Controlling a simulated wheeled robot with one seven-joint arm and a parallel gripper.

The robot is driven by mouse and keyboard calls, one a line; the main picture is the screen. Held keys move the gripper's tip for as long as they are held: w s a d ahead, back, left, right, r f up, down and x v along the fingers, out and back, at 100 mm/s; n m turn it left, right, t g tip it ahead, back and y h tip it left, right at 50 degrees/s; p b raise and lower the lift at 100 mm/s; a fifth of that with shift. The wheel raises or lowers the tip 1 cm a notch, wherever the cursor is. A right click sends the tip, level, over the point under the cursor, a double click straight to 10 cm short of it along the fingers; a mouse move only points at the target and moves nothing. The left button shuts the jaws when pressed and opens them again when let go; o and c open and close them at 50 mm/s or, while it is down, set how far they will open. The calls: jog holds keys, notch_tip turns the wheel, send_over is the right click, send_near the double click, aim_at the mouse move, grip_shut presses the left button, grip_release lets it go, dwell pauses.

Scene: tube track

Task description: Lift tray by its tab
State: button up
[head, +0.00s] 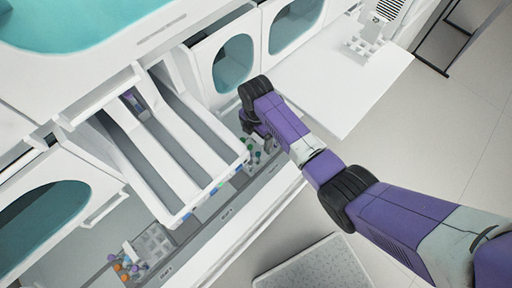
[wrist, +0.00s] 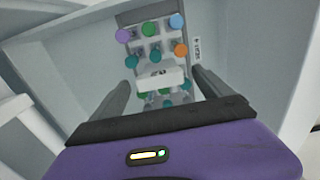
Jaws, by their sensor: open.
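The tray (wrist: 187,66) shows in the wrist view as a small rack of tubes with purple, green, blue, teal and orange caps. My gripper (wrist: 162,82) is open, with one finger on each side of the tab in the picture. I cannot tell how far the fingertips are above or beside it. In the head view my gripper (head: 257,131) points down over the tray (head: 257,156), which is mostly hidden by the arm; a few green caps show.
A pulled-out white drawer with long channels (head: 172,150) is just left of my gripper. Another group of capped tubes (head: 130,266) and a grey rack (head: 153,243) lie at the lower left. Pale walls flank the tray.

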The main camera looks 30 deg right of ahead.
jog(key=c, duration=1.6)
jog(key=shift+c, duration=0.2)
jog(key=shift+r, duration=0.1)
